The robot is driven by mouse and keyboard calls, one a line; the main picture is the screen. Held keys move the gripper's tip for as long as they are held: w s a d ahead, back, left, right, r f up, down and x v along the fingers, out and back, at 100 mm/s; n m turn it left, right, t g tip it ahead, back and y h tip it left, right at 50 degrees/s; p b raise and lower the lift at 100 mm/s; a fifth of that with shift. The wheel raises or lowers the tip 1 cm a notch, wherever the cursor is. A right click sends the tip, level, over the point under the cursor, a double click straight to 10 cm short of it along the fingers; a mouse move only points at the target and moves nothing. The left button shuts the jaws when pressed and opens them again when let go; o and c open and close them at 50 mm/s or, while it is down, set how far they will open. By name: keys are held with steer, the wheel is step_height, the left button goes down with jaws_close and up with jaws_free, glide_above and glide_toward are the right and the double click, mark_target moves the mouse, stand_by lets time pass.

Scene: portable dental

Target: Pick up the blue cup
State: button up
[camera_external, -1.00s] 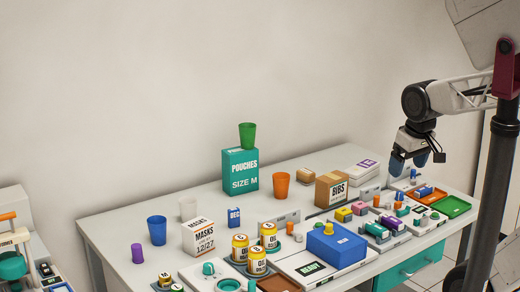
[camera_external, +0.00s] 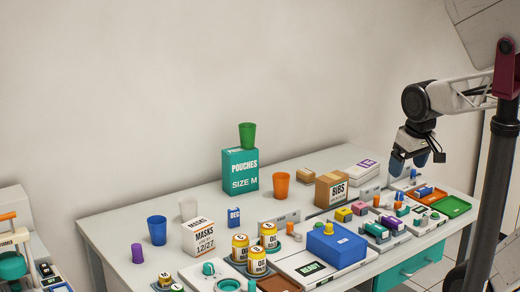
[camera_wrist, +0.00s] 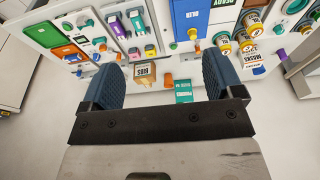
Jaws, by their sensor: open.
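The blue cup (camera_external: 157,230) stands upright near the left end of the table in the external view, beside the white masks box. My gripper (camera_external: 409,163) hangs above the right end of the table, far to the right of the blue cup. Its two blue-grey fingers are spread apart in the wrist view (camera_wrist: 163,85), with nothing held between them.
The masks box (camera_external: 198,237), yellow-capped jars (camera_external: 240,248), a blue box (camera_external: 337,246), an orange cup (camera_external: 281,185) and the pouches box (camera_external: 240,171) crowd the table. Its back left is clear.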

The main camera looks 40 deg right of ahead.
steer(key=shift+o, duration=0.3)
steer(key=w+a+n, duration=0.2)
steer(key=w+a, duration=0.3)
steer(key=w, duration=0.6)
steer(key=w+a+n+g, duration=0.1)
steer(key=w+a, duration=0.4)
steer(key=w, duration=0.5)
steer(key=w+a+n, duration=0.2)
steer(key=w+a, duration=0.3)
steer(key=w, duration=0.6)
steer(key=n+g, duration=0.2)
steer(key=n, duration=0.3)
glide_above(158, 232)
steer(key=w+d, duration=0.1)
steer(key=w, duration=0.1)
step_height(158, 232, down, 22)
steer(key=shift+w+d, duration=0.15)
steer(key=shift+w, duration=0.05)
steer(key=shift+f, duration=1.25)
